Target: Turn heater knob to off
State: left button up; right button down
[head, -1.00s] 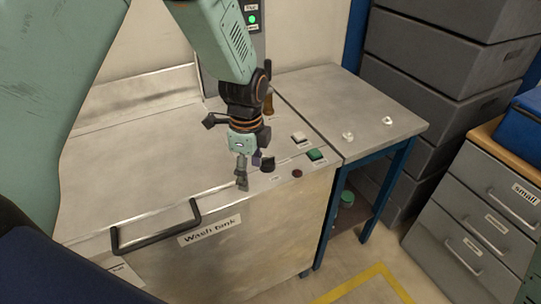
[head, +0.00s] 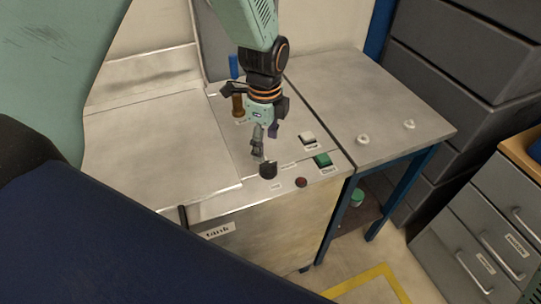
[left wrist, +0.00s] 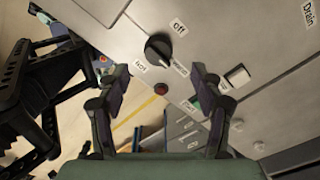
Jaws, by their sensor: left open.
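The heater knob (head: 268,170) is a round black knob on the metal panel at the front right of the wash tank. It also shows in the left wrist view (left wrist: 158,47), with an "Off" label (left wrist: 178,27) above right of it and more labels below. A pale mark on the knob seems to face the label at its lower right, away from "Off". My left gripper (head: 264,143) is open and points down just above and behind the knob in the head view. In the left wrist view its spread fingers (left wrist: 162,76) frame the area below the knob, holding nothing. My right gripper is not in view.
A red button (head: 301,182), a green switch (head: 322,159) and a white switch (head: 308,138) sit near the knob. A brown-handled lever (head: 238,104) stands behind.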

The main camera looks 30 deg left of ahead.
aim_at(268, 164)
pick_arm(q)
jog(key=shift+s+f, duration=0.15)
jog(key=shift+s, duration=0.2)
jog(key=f, duration=0.2)
jog(key=d+f, duration=0.1)
jog(key=shift+w+d+f, duration=0.15)
jog(key=shift+d+f, duration=0.05)
jog(key=shift+f, duration=0.15)
jog(key=f, duration=0.1)
jog(key=a+f, duration=0.1)
jog(key=f, duration=0.1)
jog(key=shift+w+f, duration=0.2)
jog(key=shift+f, duration=0.05)
jog(key=shift+s, duration=0.25)
jog(key=shift+s+d, duration=0.2)
jog(key=shift+s, duration=0.1)
jog(key=shift+w+d, duration=0.15)
jog(key=shift+w+f, duration=0.2)
jog(key=shift+w, duration=0.25)
jog(key=shift+c, duration=1.1)
jog(key=shift+a+f, duration=0.1)
jog(key=shift+a, duration=0.1)
jog(key=shift+c, duration=0.7)
jog(key=shift+s+a+r, duration=0.1)
jog(key=shift+s+r, duration=0.1)
jog(key=shift+s, duration=0.1)
jog(key=c, duration=0.3)
jog(key=shift+s, duration=0.1)
jog(key=shift+c, duration=0.7)
jog(key=c, duration=0.4)
